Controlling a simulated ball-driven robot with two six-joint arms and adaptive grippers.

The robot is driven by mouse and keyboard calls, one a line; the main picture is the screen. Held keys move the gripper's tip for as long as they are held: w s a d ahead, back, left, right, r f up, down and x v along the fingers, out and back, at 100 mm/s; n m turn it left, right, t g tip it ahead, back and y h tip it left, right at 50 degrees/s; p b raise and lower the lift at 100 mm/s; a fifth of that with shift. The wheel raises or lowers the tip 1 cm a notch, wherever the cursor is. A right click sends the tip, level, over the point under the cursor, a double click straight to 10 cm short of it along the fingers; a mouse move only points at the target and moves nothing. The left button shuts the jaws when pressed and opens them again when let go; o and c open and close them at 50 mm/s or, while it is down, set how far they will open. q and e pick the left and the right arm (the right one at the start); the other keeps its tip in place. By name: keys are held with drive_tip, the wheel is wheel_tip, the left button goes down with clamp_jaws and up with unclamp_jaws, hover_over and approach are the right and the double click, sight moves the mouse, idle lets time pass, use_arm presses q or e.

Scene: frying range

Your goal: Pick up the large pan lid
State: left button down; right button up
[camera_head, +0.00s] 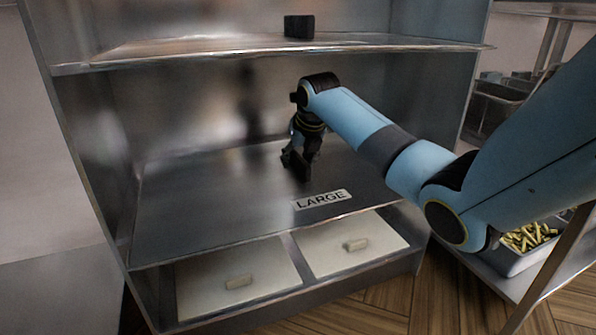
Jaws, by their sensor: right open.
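My right gripper (297,168) is open and points down over the middle shelf (200,205) of a steel rack. It is behind a label (321,199) reading LARGE on that shelf's front. I see nothing held between its fingers. No round lid can be made out on this shelf. Below it are two flat cream panels with small handles, a left one (205,298) and a right one (330,258); I cannot tell whether they are lids or drawer fronts. My left gripper is not in view.
A small black block (299,26) stands on the upper shelf (200,47), above my right arm. The rack's side walls bound the middle shelf. At the right, a tray of fries (527,237) sits on a lower surface. The middle shelf's left part looks clear.

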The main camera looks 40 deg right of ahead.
drive_tip(key=shift+c, duration=0.2)
clamp_jaws()
idle(0.5)
